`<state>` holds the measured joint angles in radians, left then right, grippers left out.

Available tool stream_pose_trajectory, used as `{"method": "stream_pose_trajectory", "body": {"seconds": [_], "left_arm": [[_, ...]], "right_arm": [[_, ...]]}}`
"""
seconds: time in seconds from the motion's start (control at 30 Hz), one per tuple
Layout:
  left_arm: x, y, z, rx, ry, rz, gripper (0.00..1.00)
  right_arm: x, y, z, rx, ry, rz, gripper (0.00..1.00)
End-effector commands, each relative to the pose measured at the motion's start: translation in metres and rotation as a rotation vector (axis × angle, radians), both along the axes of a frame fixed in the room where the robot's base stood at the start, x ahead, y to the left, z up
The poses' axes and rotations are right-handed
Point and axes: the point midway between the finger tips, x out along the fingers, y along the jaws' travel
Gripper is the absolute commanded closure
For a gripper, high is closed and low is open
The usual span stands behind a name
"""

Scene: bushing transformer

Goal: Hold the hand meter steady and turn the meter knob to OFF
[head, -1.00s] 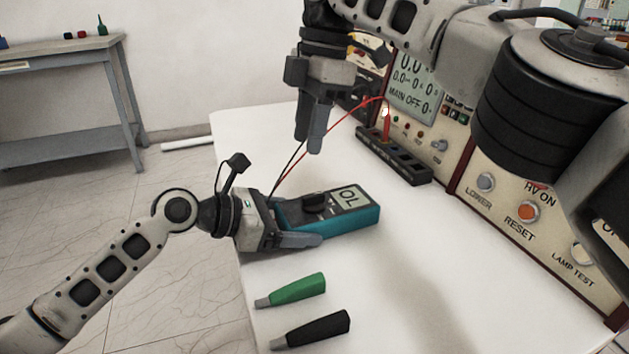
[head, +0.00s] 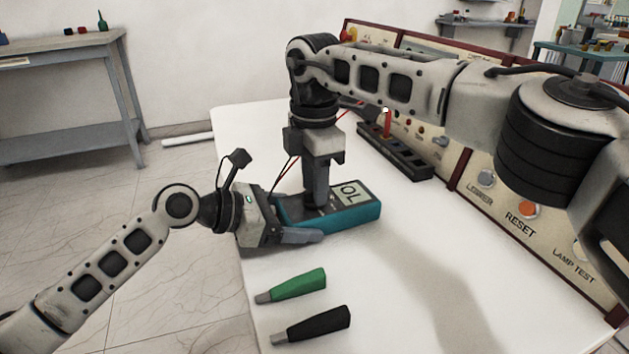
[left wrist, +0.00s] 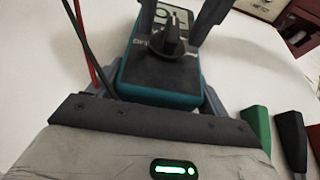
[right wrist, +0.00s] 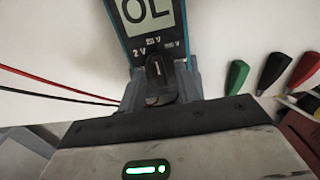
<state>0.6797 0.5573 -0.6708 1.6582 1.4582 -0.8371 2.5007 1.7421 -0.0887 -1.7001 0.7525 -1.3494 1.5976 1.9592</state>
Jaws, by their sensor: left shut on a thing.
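The hand meter (head: 352,216) is a teal and black box lying on the white table, its display reading OL. My left gripper (head: 285,226) is shut on the meter's near end, one finger along each side. The black meter knob (left wrist: 172,42) stands on its face. In the right wrist view, the knob's white mark (right wrist: 158,68) points towards the display, near the voltage labels; I cannot tell the exact setting. My right gripper (head: 318,200) points down over the meter. Its open fingers (right wrist: 160,85) stand on either side of the knob, with no clear squeeze. In the head view they hide the knob.
A black terminal strip (head: 395,152) and the control panel (head: 480,215) stand behind and to the right.

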Motion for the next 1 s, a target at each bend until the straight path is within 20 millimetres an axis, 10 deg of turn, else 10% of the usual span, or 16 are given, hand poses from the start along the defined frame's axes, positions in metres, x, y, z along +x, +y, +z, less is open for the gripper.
{"method": "stream_pose_trajectory", "body": {"seconds": [0.27, 0.43, 1.0], "left_arm": [[-0.0002, -0.0003, 0.0005, -0.001, 0.001, -0.001, 0.58], [-0.0002, -0.0003, 0.0005, -0.001, 0.001, -0.001, 0.58], [0.0, -0.0001, 0.0003, -0.001, 0.0, 0.0, 0.58]], "right_arm": [[0.0001, -0.0002, -0.0024, 0.0, 0.0, 0.0, 0.66], [0.0, -0.0001, -0.0022, 0.0, 0.0, 0.0, 1.0], [-0.0003, 0.0001, -0.0019, 0.0, 0.001, 0.133, 1.0]]}}
